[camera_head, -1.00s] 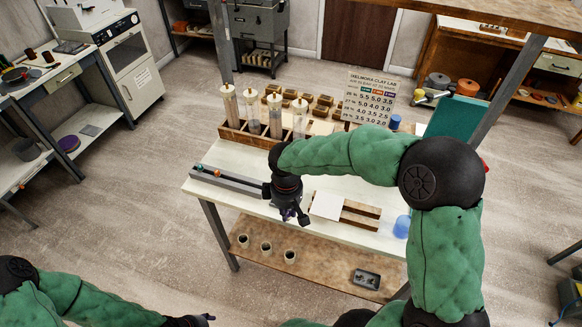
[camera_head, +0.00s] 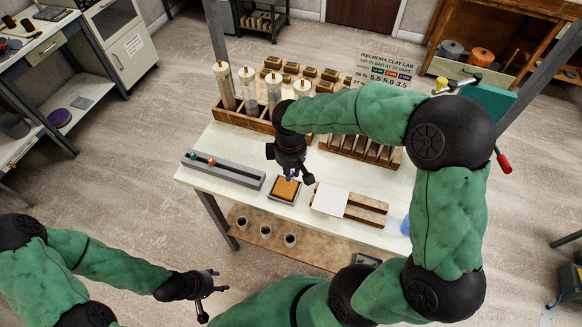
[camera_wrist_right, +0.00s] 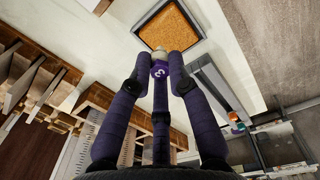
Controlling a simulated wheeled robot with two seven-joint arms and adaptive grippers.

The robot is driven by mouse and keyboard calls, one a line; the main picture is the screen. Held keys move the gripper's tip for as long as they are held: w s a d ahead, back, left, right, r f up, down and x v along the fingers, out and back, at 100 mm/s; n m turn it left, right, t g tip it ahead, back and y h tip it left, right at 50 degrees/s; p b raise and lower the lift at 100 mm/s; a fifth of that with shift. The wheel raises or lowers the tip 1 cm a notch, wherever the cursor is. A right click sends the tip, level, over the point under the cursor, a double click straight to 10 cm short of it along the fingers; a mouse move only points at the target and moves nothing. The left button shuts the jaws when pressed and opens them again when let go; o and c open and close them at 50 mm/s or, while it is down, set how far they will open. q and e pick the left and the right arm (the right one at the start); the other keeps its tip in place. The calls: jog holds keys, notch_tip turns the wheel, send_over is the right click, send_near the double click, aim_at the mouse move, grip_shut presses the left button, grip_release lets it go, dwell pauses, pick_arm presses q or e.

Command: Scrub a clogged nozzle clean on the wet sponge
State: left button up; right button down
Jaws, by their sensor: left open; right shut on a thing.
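My right gripper (camera_head: 291,178) hangs over the white table. In the right wrist view it (camera_wrist_right: 165,68) is shut on a small purple nozzle (camera_wrist_right: 161,72) with a white mark and a pale tip. The nozzle's tip points towards the orange-brown sponge (camera_head: 286,187), which lies in a dark square tray (camera_head: 271,195). The sponge (camera_wrist_right: 171,26) also shows just beyond the tip in the right wrist view; I cannot tell whether they touch. My left gripper (camera_head: 210,287) is open and empty, in front of the table and away from it.
A grey rail (camera_head: 222,171) with small coloured nozzles lies left of the sponge. A white sheet (camera_head: 331,198) lies on wooden rails to the right. A wooden rack (camera_head: 240,118) with upright clear tubes and a slotted wooden rack (camera_head: 360,150) stand behind.

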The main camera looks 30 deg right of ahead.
jog(key=shift+w+d+f+b, duration=0.1)
jog(key=shift+w+f+b, duration=0.1)
jog(key=shift+f+b, duration=1.85)
jog(key=shift+f, duration=0.75)
jog(key=shift+w+a+f, duration=0.15)
jog(key=shift+w+a, duration=0.45)
jog(key=shift+w, duration=0.25)
jog(key=shift+w+a+f, duration=0.1)
jog(key=shift+w+a, duration=0.5)
jog(key=shift+w, duration=0.25)
jog(key=shift+s, duration=0.1)
jog(key=shift+s+d+f, duration=0.1)
jog(key=shift+s+d, duration=0.3)
jog(key=shift+s, duration=0.25)
jog(key=shift+s+d+f, duration=0.1)
jog(key=shift+s+d, duration=0.25)
jog(key=shift+s, duration=0.3)
jog(key=shift+s+d, duration=0.4)
jog(key=shift+s, duration=0.25)
jog(key=shift+w+a, duration=0.1)
jog(key=shift+a, duration=0.1)
